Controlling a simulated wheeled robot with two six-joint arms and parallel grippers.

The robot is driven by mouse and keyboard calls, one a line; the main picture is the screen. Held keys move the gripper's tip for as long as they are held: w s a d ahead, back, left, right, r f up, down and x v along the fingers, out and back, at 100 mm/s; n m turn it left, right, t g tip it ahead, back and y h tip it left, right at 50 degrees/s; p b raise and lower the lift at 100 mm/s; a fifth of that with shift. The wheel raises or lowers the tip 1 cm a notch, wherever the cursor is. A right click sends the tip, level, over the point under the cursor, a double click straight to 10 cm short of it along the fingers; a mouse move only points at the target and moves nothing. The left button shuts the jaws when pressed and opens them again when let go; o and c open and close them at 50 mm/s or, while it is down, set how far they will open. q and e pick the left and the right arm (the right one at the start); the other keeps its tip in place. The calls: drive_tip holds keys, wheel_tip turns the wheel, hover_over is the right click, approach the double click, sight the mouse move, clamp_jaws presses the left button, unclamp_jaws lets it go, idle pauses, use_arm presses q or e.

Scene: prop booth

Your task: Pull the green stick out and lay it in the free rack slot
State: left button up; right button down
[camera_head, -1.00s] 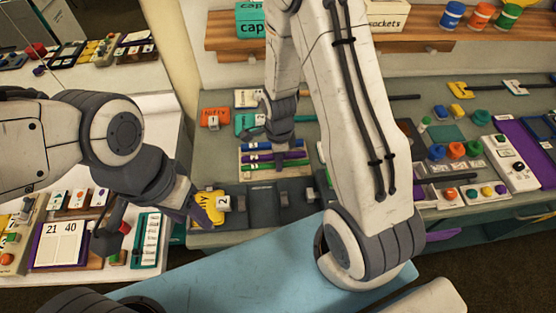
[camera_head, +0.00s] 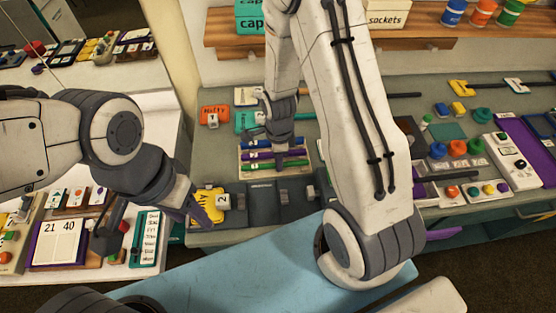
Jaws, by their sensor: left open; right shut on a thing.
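A rack (camera_head: 243,170) on the bench holds a blue stick (camera_head: 258,146), a purple stick (camera_head: 258,156) and a green stick (camera_head: 262,167), lying side by side. The green stick is nearest the bench's front. My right gripper (camera_head: 279,162) comes down over the rack and is shut, apparently on the green stick's middle. Its fingers and wrist hide parts of the sticks, so I cannot tell whether the green stick is fully seated. My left gripper (camera_head: 190,208) is open and empty beside a yellow piece marked 2 (camera_head: 208,205).
A dark tray (camera_head: 263,208) lies in front of the rack. An orange block marked 1 (camera_head: 213,115) and a teal box (camera_head: 245,120) stand behind it at left. My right forearm covers the bench to the right. A wooden shelf (camera_head: 232,41) hangs above the bench.

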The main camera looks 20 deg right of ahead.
drive_tip(key=shift+f, duration=0.4)
idle(1.2)
drive_tip(key=c, duration=0.8)
unclamp_jaws()
drive_tip(key=shift+c, duration=1.4)
drive_tip(key=shift+r, duration=0.15)
wheel_tip(320, 180, up, 8)
drive_tip(key=p, duration=0.6)
drive_tip(key=shift+p, duration=0.35)
